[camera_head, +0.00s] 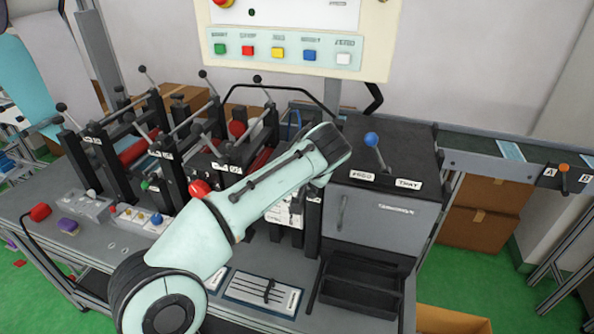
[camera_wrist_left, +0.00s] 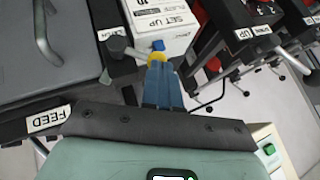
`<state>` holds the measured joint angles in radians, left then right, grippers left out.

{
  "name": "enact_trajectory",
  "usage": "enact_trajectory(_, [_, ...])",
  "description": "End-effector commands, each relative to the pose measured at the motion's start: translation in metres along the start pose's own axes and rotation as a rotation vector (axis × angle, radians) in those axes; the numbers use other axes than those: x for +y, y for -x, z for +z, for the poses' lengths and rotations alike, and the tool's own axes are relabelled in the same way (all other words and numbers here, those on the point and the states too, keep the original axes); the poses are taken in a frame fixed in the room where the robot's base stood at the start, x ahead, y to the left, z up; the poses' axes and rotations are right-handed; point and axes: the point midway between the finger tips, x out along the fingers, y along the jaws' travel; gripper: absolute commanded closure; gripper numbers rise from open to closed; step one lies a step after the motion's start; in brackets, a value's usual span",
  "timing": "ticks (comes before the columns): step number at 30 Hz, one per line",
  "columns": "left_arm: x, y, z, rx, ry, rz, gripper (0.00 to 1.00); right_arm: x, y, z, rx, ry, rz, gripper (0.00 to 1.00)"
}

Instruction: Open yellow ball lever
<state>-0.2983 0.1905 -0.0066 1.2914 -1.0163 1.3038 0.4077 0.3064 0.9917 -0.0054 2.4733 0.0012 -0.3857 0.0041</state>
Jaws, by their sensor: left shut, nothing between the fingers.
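In the left wrist view my left gripper (camera_wrist_left: 160,78) shows as blue fingers, shut with nothing between them. A small yellow rounded part (camera_wrist_left: 157,58) is right at the fingertips, partly covered by them; I cannot tell whether they touch. My right gripper is not in view.
A dark cabinet with a blue ball lever (camera_head: 371,139) and a grey handled front (camera_head: 385,215) stands to the right of my wrist. Several black-knobbed levers rise from the machine at left. A conveyor (camera_head: 490,155) runs off right. A button panel (camera_head: 285,50) is above.

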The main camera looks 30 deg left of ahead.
Motion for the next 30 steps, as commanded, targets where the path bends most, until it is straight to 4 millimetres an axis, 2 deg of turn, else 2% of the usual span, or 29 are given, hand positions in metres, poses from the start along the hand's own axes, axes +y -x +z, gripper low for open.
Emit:
enact_trajectory(10, [-0.013,-0.015,0.011,-0.002,0.172,0.255,1.0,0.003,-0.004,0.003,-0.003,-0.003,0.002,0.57])
enact_trajectory(20, [-0.011,-0.014,0.01,0.0,0.166,0.256,1.0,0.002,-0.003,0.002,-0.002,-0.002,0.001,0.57])
enact_trajectory(30, [-0.018,-0.003,0.002,0.001,0.166,0.256,1.0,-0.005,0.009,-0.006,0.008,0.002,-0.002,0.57])
